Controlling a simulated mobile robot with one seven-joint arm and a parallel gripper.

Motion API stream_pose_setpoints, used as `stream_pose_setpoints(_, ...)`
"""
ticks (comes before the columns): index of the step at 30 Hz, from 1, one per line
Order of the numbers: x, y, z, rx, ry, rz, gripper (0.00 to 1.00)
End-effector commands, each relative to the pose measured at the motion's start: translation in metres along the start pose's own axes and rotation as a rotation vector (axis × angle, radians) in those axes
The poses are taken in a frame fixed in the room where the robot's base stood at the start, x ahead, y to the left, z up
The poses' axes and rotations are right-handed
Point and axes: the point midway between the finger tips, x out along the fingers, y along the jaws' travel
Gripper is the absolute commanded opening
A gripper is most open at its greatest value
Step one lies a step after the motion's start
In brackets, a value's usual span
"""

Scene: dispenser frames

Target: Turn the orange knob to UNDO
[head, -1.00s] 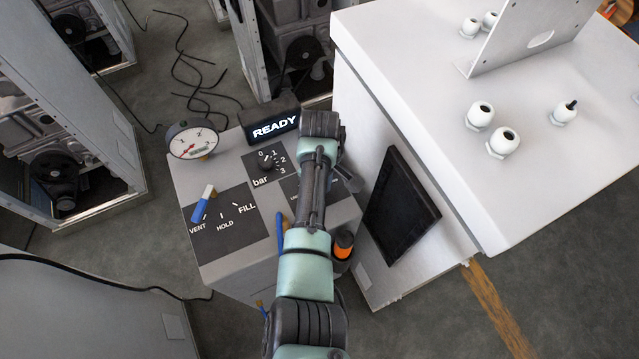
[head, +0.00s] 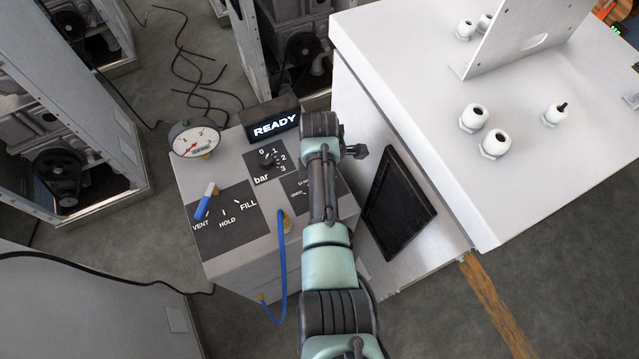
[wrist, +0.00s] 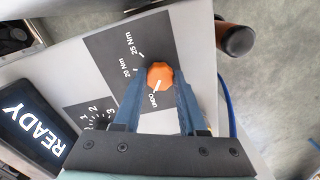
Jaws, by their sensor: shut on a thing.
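The orange knob (wrist: 160,75) sits on a black label plate (wrist: 118,66) marked 20 Nm, 25 Nm and UNDO in the wrist view. The white line on the knob points down and slightly left, toward the word UNDO. My gripper (wrist: 159,80) has its two blue-grey fingers on either side of the knob, shut on it. In the head view my arm covers the knob and my gripper; only part of the plate shows beside it.
The grey unit carries a READY display (head: 273,126), a round gauge (head: 194,140), a bar dial (head: 266,160) and a blue-handled VENT/HOLD/FILL lever (head: 208,201). A blue hose (head: 281,265) hangs at its front. A black panel (head: 399,205) and a white cabinet (head: 420,65) stand right.

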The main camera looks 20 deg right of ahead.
Motion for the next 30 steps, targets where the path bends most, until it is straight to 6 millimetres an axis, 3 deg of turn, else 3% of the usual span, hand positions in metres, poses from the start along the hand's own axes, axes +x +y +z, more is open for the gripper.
stream_pose_setpoints(9, -0.0029, 0.0023, -0.0032, -0.105, 0.006, 0.005, 0.0)
stream_pose_setpoints(24, -0.0033, 0.0028, -0.0038, -0.122, 0.006, 0.006, 0.0)
stream_pose_setpoints(25, -0.0034, 0.0028, -0.0038, -0.122, 0.007, 0.007, 0.46)
stream_pose_setpoints(29, -0.0026, 0.0022, -0.0029, -0.12, 0.005, 0.005, 0.7)
stream_pose_setpoints(30, -0.0023, 0.0019, -0.0025, -0.119, 0.005, 0.004, 0.71)
